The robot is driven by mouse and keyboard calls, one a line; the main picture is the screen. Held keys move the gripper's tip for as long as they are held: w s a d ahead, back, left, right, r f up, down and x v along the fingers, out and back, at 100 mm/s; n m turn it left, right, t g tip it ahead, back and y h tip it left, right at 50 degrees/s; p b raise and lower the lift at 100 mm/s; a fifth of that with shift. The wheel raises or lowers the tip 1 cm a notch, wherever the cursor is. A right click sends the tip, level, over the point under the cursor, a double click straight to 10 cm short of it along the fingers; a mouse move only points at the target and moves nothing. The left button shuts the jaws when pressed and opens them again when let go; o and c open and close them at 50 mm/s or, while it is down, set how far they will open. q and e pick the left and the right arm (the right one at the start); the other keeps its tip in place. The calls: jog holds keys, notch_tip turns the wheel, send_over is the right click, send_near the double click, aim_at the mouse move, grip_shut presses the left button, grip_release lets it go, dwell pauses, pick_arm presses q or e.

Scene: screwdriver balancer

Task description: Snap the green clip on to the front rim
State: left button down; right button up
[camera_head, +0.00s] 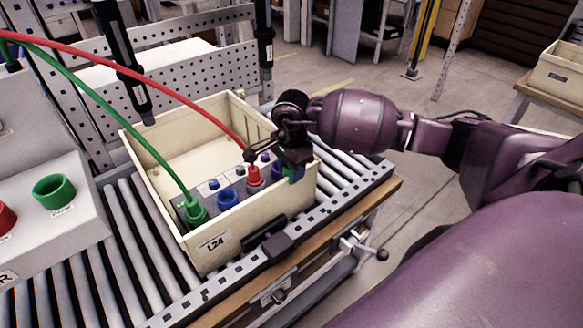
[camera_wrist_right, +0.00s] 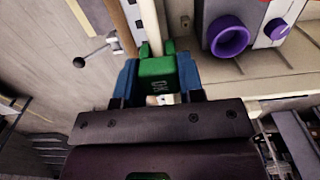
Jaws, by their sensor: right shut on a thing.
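My right gripper (camera_head: 294,172) is at the right end of the beige crate's (camera_head: 262,210) front wall. Its blue fingers (camera_wrist_right: 160,80) are shut on the green clip (camera_wrist_right: 158,76), which shows only as a small patch in the head view (camera_head: 297,175). In the wrist view the clip's two prongs point at the crate's rim (camera_wrist_right: 151,28), and the rim's end lies between them. I cannot tell whether the clip is fully seated. My left gripper is not in view.
Inside the crate a grey panel carries a green plug (camera_head: 196,213), a blue socket (camera_head: 228,199), a red plug (camera_head: 254,177) and a purple socket (camera_wrist_right: 230,38). Red and green cables arch in from the left. The crate stands on a roller conveyor (camera_head: 125,235). Black tools hang above it.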

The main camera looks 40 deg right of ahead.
jog(key=shift+f, duration=0.3)
dwell(0.7)
jog(key=shift+w+b, duration=0.1)
jog(key=shift+b, duration=0.3)
jog(key=o, duration=0.9)
jog(key=shift+o, duration=0.9)
